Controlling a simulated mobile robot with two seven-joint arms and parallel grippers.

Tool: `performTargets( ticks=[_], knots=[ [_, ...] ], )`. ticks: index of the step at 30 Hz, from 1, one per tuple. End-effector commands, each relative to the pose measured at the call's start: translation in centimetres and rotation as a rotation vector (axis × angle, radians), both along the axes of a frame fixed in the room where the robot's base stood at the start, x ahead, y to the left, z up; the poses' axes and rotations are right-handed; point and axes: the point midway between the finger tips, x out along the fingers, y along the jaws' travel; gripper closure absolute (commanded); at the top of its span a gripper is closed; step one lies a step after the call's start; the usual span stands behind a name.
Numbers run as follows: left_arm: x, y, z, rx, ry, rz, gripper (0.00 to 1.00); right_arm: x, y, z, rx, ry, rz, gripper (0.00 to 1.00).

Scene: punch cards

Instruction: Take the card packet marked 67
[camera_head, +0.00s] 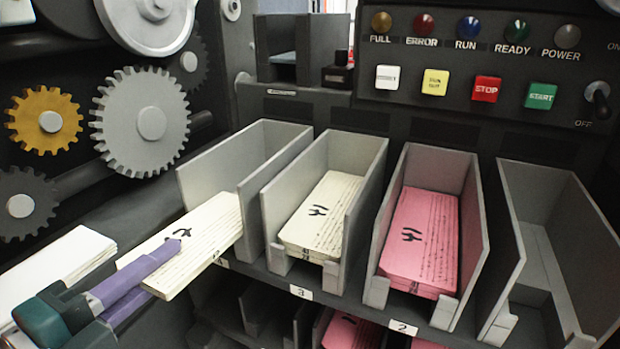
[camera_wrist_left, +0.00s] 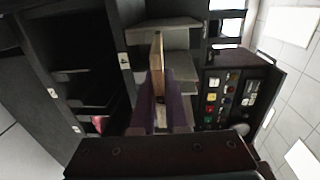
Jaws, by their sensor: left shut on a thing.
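A cream card packet (camera_head: 200,238) juts out of the front of the leftmost bin (camera_head: 262,150), slightly tilted. My left gripper (camera_head: 165,262), with purple fingers, is shut on its outer end. Its dark mark is partly covered by a finger, so I cannot read the number. In the left wrist view the packet (camera_wrist_left: 156,62) shows edge-on between the purple fingers (camera_wrist_left: 160,100). A second cream packet (camera_head: 322,212) lies in the bin labelled 3, and a pink packet (camera_head: 422,240) in the bin labelled 2; their marks are hard to read. My right gripper is not in view.
The rightmost bin (camera_head: 545,250) looks empty. Grey bin walls stand close beside the held packet. A white stack (camera_head: 62,262) lies at left near my gripper. Gears (camera_head: 140,122) are at upper left, and a button panel (camera_head: 480,60) is behind the bins.

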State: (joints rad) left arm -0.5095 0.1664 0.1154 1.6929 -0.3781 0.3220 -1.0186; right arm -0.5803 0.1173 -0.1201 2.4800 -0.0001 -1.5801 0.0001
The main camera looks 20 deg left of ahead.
Motion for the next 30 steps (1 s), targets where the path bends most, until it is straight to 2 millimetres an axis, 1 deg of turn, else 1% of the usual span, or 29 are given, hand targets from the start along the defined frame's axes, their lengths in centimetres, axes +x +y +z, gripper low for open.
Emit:
performTargets(
  ticks=[1, 3, 21, 25, 30],
  knots=[
    [-0.8, 0.1, -0.1, 0.0, 0.006, 0.002, 1.0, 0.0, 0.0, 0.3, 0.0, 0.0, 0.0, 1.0],
    [-1.8, 0.2, -0.1, -0.001, 0.007, 0.002, 1.0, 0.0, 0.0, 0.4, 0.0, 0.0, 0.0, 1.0],
    [-9.7, 0.8, -0.3, -0.001, 0.012, 0.003, 1.0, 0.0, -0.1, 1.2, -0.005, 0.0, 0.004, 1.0],
    [-10.9, 0.9, -0.2, 0.0, 0.007, 0.002, 1.0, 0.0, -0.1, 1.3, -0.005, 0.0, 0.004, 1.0],
    [-11.3, 0.9, -0.1, 0.001, 0.004, 0.002, 1.0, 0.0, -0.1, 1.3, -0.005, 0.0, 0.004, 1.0]
  ],
)
